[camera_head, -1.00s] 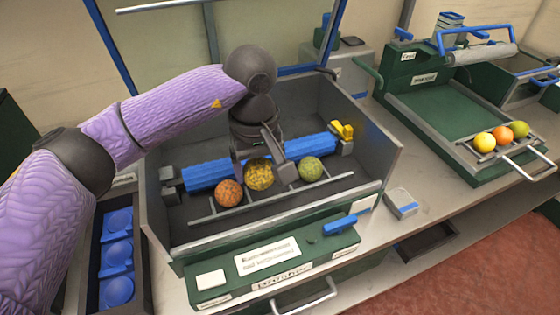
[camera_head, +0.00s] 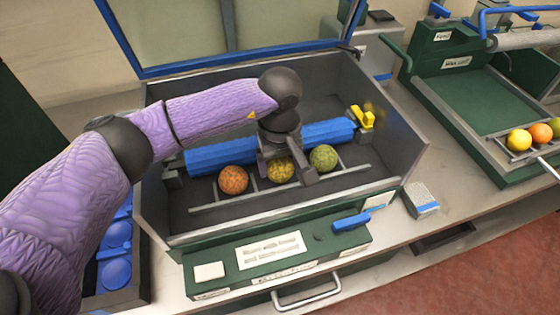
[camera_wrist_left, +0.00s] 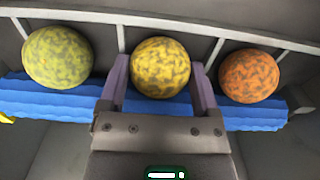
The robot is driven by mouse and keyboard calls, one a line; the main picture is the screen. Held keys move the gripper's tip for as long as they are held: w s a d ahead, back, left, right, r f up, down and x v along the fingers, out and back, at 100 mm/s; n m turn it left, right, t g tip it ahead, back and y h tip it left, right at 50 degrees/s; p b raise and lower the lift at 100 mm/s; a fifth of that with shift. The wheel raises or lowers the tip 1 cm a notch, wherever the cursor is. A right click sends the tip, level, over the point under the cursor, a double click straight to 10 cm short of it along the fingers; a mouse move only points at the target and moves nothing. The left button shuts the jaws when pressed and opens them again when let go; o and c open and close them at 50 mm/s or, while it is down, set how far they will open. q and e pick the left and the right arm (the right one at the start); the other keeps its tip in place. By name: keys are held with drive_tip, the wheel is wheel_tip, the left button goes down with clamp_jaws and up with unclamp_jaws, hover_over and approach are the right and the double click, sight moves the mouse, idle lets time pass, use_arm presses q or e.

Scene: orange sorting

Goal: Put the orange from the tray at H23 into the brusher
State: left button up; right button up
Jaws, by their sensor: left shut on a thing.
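My left gripper (camera_head: 289,172) is inside the open grey brusher (camera_head: 400,150), shut on the middle yellow speckled orange (camera_head: 281,171). In the left wrist view the gripper (camera_wrist_left: 160,80) has one finger on each side of this yellow fruit (camera_wrist_left: 160,66). The fruit sits at the rack beside the blue roller brush (camera_head: 210,158). An orange-coloured speckled fruit (camera_head: 233,180) lies on one side and a green speckled one (camera_head: 323,158) on the other. The label H23 cannot be read. My right gripper is not in view.
A green tray machine (camera_head: 480,105) stands at the right with yellow (camera_head: 519,140), orange (camera_head: 541,133) and green fruit on its front rack. A blue-cupped tray (camera_head: 116,236) is at the left. The brusher's raised lid frame (camera_head: 230,65) stands behind the arm. A small grey box (camera_head: 420,199) sits at the right.

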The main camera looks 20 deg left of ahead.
sight(280, 160)
use_arm(q)
drive_tip(key=shift+f, duration=0.2)
drive_tip(key=o, duration=1.1)
drive_tip(key=shift+r, duration=0.1)
drive_tip(key=shift+r, duration=0.1)
wheel_tip(280, 160, up, 12)
drive_tip(key=p, duration=0.2)
